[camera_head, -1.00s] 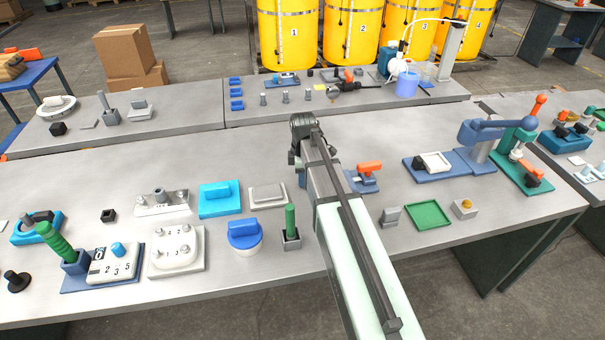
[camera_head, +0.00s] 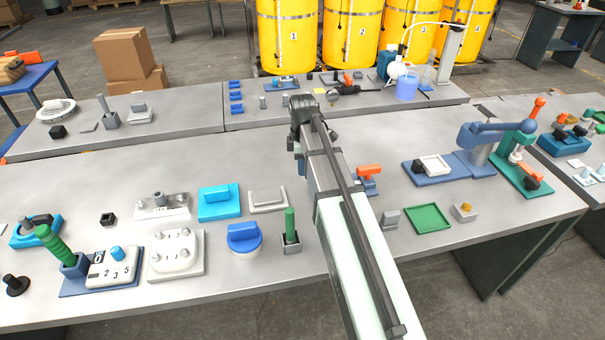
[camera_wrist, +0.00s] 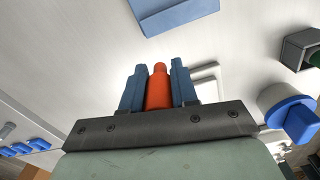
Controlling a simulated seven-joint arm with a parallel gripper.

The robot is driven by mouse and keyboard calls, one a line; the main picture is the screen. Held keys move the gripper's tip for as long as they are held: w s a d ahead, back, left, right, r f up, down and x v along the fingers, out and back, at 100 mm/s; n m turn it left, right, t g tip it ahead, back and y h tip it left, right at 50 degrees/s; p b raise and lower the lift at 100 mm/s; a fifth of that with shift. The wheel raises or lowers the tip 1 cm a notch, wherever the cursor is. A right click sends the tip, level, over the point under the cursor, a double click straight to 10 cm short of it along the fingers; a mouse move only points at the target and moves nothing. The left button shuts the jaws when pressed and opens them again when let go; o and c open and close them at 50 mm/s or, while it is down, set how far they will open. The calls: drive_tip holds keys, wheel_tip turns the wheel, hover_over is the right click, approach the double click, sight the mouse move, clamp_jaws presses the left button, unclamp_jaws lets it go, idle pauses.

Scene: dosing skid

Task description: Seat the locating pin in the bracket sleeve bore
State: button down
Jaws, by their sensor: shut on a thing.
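In the wrist view my gripper (camera_wrist: 157,73) has its two blue fingers shut on an orange-red pin (camera_wrist: 158,88), whose rounded tip shows between the fingertips. The pin appears held clear above the table. In the head view my forearm (camera_head: 340,215) hides the gripper and pin. I cannot tell for sure which fixture is the bracket sleeve.
A square block with a green rod (camera_head: 291,226), a blue knob (camera_head: 243,236) and a cyan plate (camera_head: 220,202) stand left of my arm. An orange-handled fixture (camera_head: 368,172) and a green tray (camera_head: 429,218) are to its right. Bare table lies left of the arm's far end.

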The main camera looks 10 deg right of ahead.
drive_tip(key=shift+r, duration=1.65)
drive_tip(key=m, duration=1)
drive_tip(key=shift+s, duration=0.25)
drive_tip(key=m, duration=0.3)
drive_tip(key=shift+s+f, duration=0.2)
drive_tip(key=shift+s, duration=0.2)
drive_tip(key=s+m, duration=0.1)
drive_tip(key=m, duration=0.4)
hover_over(291, 182)
drive_tip(key=shift+s+f, duration=0.15)
drive_tip(key=shift+f, duration=4.5)
drive_tip(key=shift+f, duration=0.1)
